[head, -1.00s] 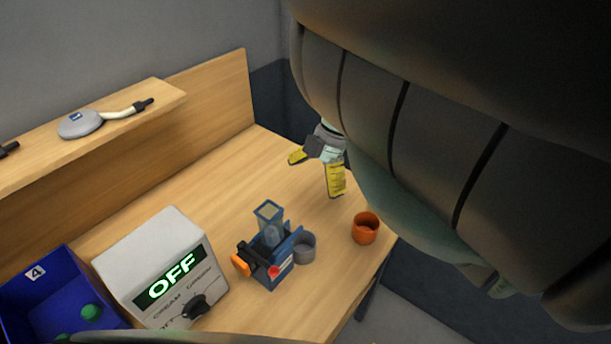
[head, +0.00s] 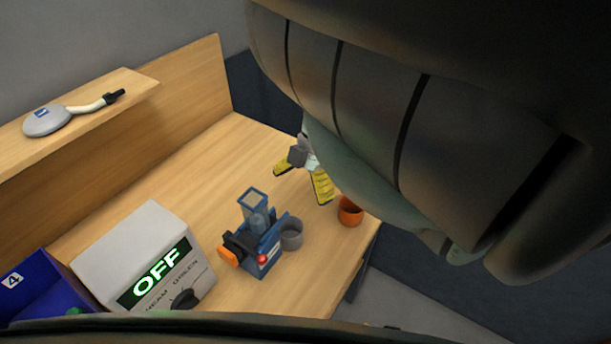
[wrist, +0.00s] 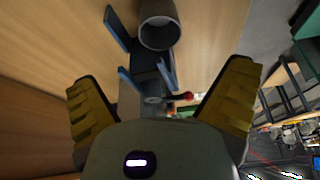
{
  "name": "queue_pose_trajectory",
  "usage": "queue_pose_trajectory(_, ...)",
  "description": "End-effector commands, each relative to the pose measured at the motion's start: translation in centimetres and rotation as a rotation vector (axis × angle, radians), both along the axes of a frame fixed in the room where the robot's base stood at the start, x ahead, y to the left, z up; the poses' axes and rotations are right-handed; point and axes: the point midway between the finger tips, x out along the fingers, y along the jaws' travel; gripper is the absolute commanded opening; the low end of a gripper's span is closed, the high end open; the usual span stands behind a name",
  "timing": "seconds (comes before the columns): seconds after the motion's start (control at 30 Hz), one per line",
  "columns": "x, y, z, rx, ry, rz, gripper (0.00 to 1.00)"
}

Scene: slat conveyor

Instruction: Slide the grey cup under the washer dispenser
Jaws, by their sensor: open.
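The grey cup (head: 291,235) stands on the table at the right side of the washer dispenser (head: 262,236), close against it. The dispenser is blue with a clear hopper on top, an orange part and a red knob. In the wrist view the grey cup (wrist: 159,30) is at the top, beyond the fingers, beside the blue dispenser frame (wrist: 145,75). My gripper (head: 298,184) has yellow fingers spread apart, open and empty, behind the cup and dispenser in the head view. It also shows in the wrist view (wrist: 165,100). Part of my arm hides the right of the head view.
An orange cup (head: 350,212) stands near the table's right edge. A white box (head: 150,255) reading OFF with a knob stands left of the dispenser. A blue bin (head: 40,285) marked 4 is at the far left. A shelf (head: 100,85) holds a grey round device (head: 48,121).

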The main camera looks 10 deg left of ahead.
Motion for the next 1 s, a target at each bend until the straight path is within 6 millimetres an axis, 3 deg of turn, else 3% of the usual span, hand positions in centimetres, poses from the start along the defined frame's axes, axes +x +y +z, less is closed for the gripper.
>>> queue_pose_trajectory(0.03,-0.5,0.2,-1.4,0.001,0.005,0.002,1.0)
queue_pose_trajectory(0.57,-3.4,1.6,-8.4,-0.002,0.008,0.004,1.0)
queue_pose_trajectory(1.0,-3.9,1.9,-10.7,-0.002,0.001,0.001,1.0)
